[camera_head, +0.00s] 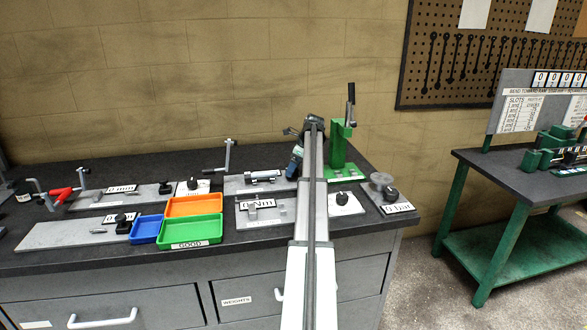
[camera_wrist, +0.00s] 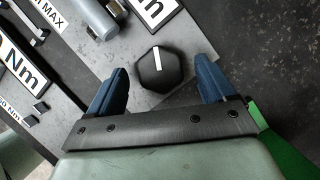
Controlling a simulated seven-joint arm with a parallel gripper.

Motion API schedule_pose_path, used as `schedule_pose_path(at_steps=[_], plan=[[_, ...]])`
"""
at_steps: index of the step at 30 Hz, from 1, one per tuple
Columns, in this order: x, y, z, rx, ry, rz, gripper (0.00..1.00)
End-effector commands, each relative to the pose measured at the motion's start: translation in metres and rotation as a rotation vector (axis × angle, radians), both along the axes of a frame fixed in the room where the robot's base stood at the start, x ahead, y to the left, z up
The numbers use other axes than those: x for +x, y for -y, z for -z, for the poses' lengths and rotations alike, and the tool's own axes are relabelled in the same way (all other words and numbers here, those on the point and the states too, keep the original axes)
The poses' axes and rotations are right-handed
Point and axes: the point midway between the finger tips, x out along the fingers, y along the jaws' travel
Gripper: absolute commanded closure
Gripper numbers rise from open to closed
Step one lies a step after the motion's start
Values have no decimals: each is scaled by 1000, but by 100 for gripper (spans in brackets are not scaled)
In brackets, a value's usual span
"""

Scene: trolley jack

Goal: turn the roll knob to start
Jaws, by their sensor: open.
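A black faceted knob (camera_wrist: 157,70) with a white pointer line sits on a grey plate (camera_wrist: 105,62) in the wrist view. My gripper (camera_wrist: 166,82) is open, with one blue finger on each side of the knob and a gap on both sides. I cannot tell how far above the plate the fingertips are. No label reading "roll" is legible. In the head view my gripper (camera_head: 294,166) is partly behind my arm, left of a green lever press (camera_head: 338,150). The knob between the fingers is not clearly visible there.
Other black knobs stand at the right (camera_head: 342,198), far right (camera_head: 390,193) and back left (camera_head: 193,183). A silver cylinder (camera_wrist: 94,18) lies near the gripper. Orange (camera_head: 194,205), green (camera_head: 190,231) and blue (camera_head: 146,229) trays sit in front left. A green-legged bench (camera_head: 500,195) stands right.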

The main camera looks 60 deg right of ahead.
Motion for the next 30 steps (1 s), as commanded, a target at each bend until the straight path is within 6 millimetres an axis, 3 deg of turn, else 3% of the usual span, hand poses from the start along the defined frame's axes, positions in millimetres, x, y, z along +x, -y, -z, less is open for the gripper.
schedule_pose_path(at_steps=[13,30], plan=[[3,-1,6,-1,0,0,18],[2,-1,6,0,0,0,72]])
